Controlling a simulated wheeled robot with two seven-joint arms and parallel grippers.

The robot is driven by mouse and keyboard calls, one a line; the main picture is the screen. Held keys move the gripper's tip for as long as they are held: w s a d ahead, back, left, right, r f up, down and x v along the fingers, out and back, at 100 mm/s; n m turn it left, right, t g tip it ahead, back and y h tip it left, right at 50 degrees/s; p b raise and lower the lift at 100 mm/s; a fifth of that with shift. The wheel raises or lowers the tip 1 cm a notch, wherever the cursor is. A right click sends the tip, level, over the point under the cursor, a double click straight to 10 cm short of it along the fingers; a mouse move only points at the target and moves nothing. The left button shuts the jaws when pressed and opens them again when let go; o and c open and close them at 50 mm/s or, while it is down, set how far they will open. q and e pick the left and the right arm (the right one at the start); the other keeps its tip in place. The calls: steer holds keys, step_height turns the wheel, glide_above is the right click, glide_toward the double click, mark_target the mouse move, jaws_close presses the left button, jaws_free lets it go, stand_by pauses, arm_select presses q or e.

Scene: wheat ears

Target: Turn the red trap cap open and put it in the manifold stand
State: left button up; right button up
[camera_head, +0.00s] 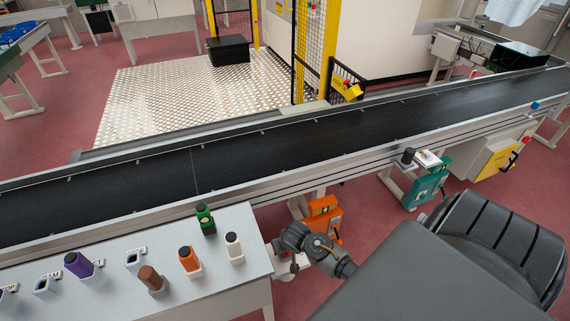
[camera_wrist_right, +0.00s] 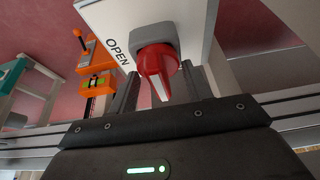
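The red trap cap (camera_wrist_right: 158,68) sits on a grey collar (camera_wrist_right: 152,36) on a white surface marked "OPEN" in the right wrist view. Its pointed, pale-edged handle points toward my palm. My right gripper (camera_wrist_right: 162,88) is open, with a finger on each side of the handle and visible gaps, so it does not look clamped. In the head view my right arm (camera_head: 312,248) reaches beside the table's right end; the cap cannot be made out there. My left gripper is not in view. I cannot tell for certain which thing is the manifold stand.
A white table (camera_head: 215,295) holds purple (camera_head: 78,264), brown (camera_head: 151,279), orange (camera_head: 189,260), green (camera_head: 205,218) and white (camera_head: 234,246) capped pieces, plus an empty square holder (camera_head: 134,260). A conveyor (camera_head: 250,150) runs behind. An orange device (camera_head: 322,218) stands near my right arm.

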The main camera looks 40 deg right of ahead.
steer(key=c, duration=0.8)
steer(key=shift+r+n+p, duration=0.15)
steer(key=shift+n+p, duration=0.25)
steer(key=shift+p, duration=0.25)
steer(key=shift+c, duration=0.2)
steer(key=shift+n+y+p, duration=0.4)
steer(key=shift+n+p, duration=0.3)
steer(key=shift+p, duration=0.05)
steer(key=n+y+p, duration=0.1)
steer(key=n+p, duration=0.1)
steer(key=n, duration=0.1)
steer(key=shift+s, duration=0.1)
steer(key=shift+f+n+y+p, duration=0.2)
steer(key=shift+n+y+p, duration=0.15)
steer(key=shift+n, duration=0.55)
